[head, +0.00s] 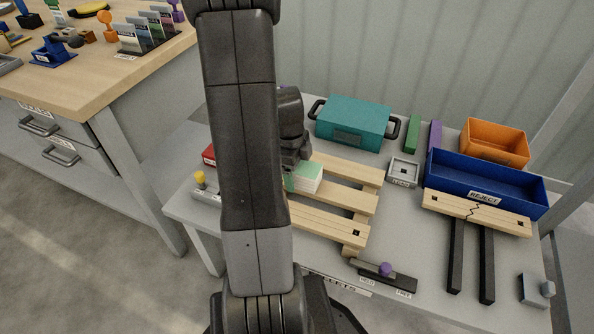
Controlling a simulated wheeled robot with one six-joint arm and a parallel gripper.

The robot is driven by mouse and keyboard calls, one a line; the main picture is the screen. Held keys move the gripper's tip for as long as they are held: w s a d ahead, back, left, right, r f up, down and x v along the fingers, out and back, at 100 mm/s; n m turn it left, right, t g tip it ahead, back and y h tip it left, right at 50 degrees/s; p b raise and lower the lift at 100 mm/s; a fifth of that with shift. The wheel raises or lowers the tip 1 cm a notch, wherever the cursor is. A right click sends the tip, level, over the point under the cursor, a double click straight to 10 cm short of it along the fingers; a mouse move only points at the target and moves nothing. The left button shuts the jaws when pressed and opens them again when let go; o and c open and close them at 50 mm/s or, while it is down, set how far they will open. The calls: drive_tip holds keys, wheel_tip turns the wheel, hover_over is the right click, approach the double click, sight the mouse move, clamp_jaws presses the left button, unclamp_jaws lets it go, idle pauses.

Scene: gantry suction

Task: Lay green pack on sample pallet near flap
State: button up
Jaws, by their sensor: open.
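The pallet (345,198), pale slatted wood, lies on the grey table right of my arm. A pale green and white pack (306,178) sits at the pallet's upper left, partly hidden by my arm. It looks to rest on the slats, but its underside is hidden. My gripper (291,168) is open, just above or at the pack's far left edge; its fingers are mostly hidden, so contact cannot be told. I cannot make out a flap for certain.
A teal case (353,122) stands behind the pallet. A blue reject bin (486,184), orange bin (495,143) and small grey tray (404,171) are right. A purple-knobbed hold/free slider (385,270) sits at the front edge.

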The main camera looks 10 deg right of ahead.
wheel_tip(320, 180, up, 14)
drive_tip(key=a+p, duration=0.1)
drive_tip(key=p, duration=0.2)
drive_tip(key=shift+w+a+f+p, duration=0.15)
drive_tip(key=shift+w+f+p, duration=0.1)
drive_tip(key=shift+w+p, duration=0.2)
drive_tip(key=f+b, duration=0.1)
drive_tip(key=f, duration=0.3)
drive_tip(key=d+f+b, duration=0.1)
drive_tip(key=f+b, duration=0.1)
drive_tip(key=f, duration=0.3)
drive_tip(key=s+f+b, duration=0.1)
drive_tip(key=f, duration=0.4)
drive_tip(key=shift+d, duration=0.2)
drive_tip(key=shift+r, duration=0.4)
drive_tip(key=shift+f, duration=0.2)
